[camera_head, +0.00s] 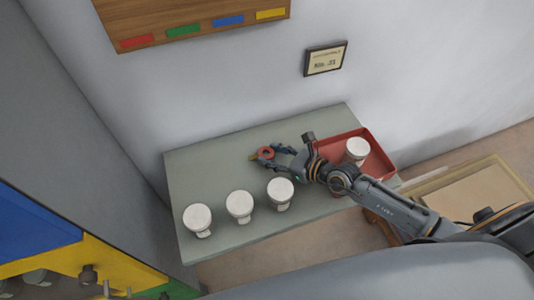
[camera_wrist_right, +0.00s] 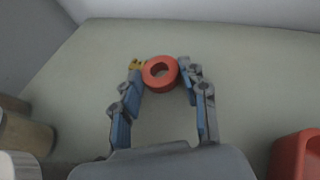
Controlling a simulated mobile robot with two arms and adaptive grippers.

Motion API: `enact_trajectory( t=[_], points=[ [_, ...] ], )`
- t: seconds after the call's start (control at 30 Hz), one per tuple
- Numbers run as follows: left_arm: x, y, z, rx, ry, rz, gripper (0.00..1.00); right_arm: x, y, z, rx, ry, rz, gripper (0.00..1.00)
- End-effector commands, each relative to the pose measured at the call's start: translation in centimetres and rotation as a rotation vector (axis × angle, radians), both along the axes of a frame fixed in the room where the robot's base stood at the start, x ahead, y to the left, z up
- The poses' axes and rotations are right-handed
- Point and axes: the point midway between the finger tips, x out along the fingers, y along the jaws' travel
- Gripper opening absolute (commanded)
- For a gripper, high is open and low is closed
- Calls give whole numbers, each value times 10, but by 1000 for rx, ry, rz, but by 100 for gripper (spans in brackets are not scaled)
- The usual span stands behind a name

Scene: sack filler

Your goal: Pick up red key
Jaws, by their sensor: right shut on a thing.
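The red key (camera_head: 266,153) is over the grey-green table in the head view, with a red ring-shaped head and a small yellow part. In the right wrist view, the red key (camera_wrist_right: 160,73) shows its ring head at the fingertips, and its yellow part pokes out at the left. My right gripper (camera_head: 267,156) is shut on the red key, with the ring between its fingertips. In the wrist view the right gripper (camera_wrist_right: 160,76) has a finger on each side of the ring. I cannot tell whether the key touches the table. My left gripper is not in view.
On the table (camera_head: 190,165) stand three white-topped cups (camera_head: 197,220), (camera_head: 239,206), (camera_head: 280,194) along the front. A red tray (camera_head: 379,147) with a white-topped cup (camera_head: 357,150) is at the right. A wooden board (camera_head: 190,20) with coloured labels hangs on the wall.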

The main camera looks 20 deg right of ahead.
Motion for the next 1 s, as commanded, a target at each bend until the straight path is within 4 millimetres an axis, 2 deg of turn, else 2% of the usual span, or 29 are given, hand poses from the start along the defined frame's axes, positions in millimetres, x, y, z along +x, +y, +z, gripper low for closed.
enact_trajectory(
  t=[0.23, 0.4, 0.47, 0.67, 0.8, 1.0],
  points=[
    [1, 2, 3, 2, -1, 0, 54, 0, 1, 8, 0, 0, 1, 17],
    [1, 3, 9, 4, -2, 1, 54, 0, 1, 36, 4, -2, -1, 17],
    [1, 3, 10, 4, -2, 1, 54, -12, 2, 45, 4, 1, 2, 17],
    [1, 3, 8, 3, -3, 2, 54, -51, 5, 89, 2, -1, 1, 17],
    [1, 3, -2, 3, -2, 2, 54, -86, 8, 101, 2, 4, 0, 17],
    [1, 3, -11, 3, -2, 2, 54, -121, 10, 119, 0, 2, 0, 17]
  ],
)
